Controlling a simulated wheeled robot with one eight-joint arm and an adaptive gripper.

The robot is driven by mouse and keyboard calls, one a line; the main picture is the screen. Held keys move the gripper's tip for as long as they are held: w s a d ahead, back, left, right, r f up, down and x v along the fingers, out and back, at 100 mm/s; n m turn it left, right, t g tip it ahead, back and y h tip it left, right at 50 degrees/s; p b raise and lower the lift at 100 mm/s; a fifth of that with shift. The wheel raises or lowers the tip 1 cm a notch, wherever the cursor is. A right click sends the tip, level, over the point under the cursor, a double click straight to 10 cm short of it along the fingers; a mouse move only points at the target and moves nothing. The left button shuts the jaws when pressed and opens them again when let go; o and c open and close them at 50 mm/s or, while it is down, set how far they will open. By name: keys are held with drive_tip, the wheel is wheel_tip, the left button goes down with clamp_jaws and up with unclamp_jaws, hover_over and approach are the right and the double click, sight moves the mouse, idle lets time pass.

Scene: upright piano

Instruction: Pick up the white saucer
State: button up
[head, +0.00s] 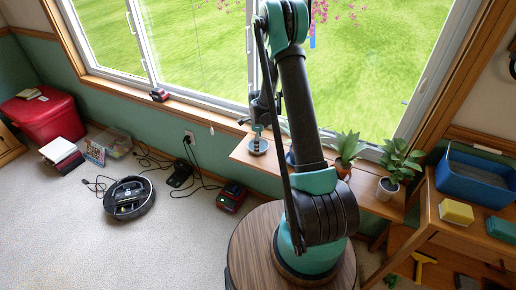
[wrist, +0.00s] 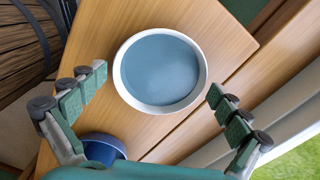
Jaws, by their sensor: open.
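The white saucer (wrist: 160,109) is a round dish with a white rim and a blue-grey inside. It lies flat on a wooden shelf (wrist: 215,35). In the head view the saucer (head: 258,151) is near the shelf's left end, below the window. My gripper (wrist: 158,82) is open and empty. Its green-padded fingers are on either side of the saucer in the wrist view, apart from its rim. In the head view my gripper (head: 257,129) is just above the saucer and partly hides it.
A blue round container (wrist: 104,146) stands close to the saucer, partly hidden by my gripper. Two potted plants (head: 347,150) (head: 400,163) stand farther right on the shelf. The window (head: 200,45) is behind. A round wooden table (head: 255,240) is in front.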

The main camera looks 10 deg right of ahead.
drive_tip(key=shift+f, duration=0.15)
drive_tip(key=c, duration=0.9)
